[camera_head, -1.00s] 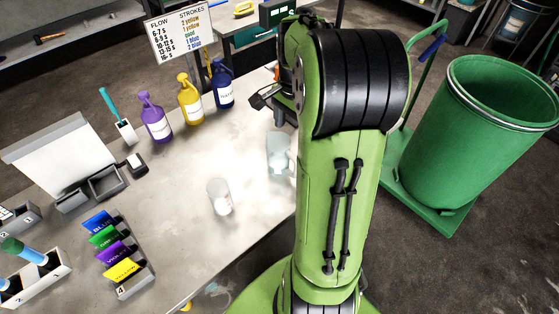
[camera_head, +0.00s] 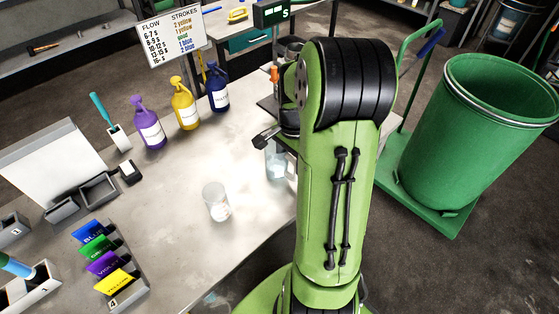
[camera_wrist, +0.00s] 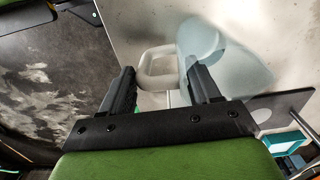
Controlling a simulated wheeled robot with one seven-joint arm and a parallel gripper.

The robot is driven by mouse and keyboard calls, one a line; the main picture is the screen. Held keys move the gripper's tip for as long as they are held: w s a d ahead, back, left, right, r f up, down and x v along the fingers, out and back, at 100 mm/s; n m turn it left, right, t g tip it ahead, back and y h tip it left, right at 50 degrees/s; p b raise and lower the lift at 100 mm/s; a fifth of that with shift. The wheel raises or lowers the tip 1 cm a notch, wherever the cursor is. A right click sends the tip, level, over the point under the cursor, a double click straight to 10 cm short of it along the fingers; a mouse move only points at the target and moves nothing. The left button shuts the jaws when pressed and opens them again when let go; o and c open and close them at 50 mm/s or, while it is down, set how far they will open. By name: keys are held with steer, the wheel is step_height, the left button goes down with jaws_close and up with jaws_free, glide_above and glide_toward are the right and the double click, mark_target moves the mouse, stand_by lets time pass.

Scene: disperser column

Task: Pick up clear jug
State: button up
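The clear jug (camera_head: 275,165) stands on the grey workbench, just left of my arm and partly hidden by it. In the wrist view the jug's pale bluish body (camera_wrist: 222,62) lies ahead and to the right, and its whitish loop handle (camera_wrist: 157,68) faces my gripper. My gripper (camera_wrist: 160,74) is open, with its two dark fingers apart. The handle shows in the gap between the fingertips; the right finger overlaps the jug body in the picture. I cannot tell whether either finger touches it. In the head view a dark part of my gripper shows above the jug.
A clear cup (camera_head: 216,202) stands left of the jug. Purple (camera_head: 148,123), yellow (camera_head: 185,104) and blue (camera_head: 217,90) pump bottles line the bench's back. Coloured cards (camera_head: 105,262) sit at front left. A green barrel (camera_head: 486,140) stands right.

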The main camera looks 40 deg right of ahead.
steer(key=c, duration=0.9)
steer(key=shift+o, duration=0.2)
steer(key=shift+r, duration=0.1)
